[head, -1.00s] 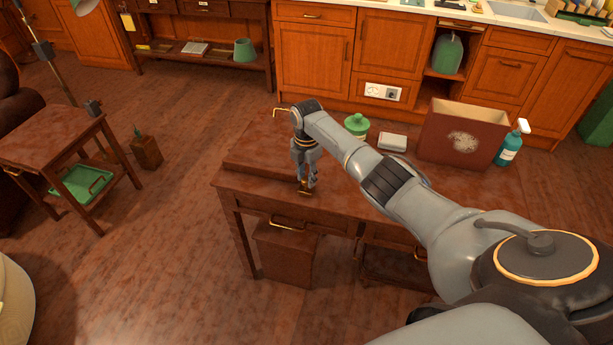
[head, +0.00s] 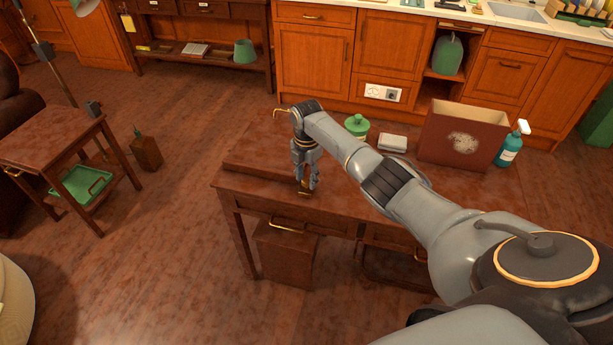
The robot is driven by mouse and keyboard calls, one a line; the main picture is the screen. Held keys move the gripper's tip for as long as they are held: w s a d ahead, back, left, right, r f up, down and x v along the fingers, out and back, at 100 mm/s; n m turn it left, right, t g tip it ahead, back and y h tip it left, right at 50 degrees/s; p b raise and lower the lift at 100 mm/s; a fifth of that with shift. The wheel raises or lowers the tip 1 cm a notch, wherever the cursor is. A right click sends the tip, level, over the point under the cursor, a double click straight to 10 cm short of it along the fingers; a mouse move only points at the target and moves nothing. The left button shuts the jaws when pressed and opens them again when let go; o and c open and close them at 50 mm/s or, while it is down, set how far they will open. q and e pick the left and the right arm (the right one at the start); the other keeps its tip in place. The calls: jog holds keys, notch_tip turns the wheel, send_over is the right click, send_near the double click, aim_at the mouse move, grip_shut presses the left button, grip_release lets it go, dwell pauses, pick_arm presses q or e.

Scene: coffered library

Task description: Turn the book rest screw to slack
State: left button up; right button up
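The book rest (head: 255,150) is a dark wooden slab on the left part of the wooden desk (head: 350,212). A small brass screw (head: 304,193) shows at its front, by the desk's front edge. My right gripper (head: 305,186) points down from above, its fingertips at the screw. The fingers partly hide the screw, and I cannot tell whether they grip it or only stand around it. A brass hook-like piece (head: 281,112) rises at the back of the rest. My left gripper is out of view.
A side table (head: 50,140) stands at the left.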

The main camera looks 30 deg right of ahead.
aim_at(307, 180)
notch_tip(307, 180, up, 12)
dwell(0.5)
dwell(0.3)
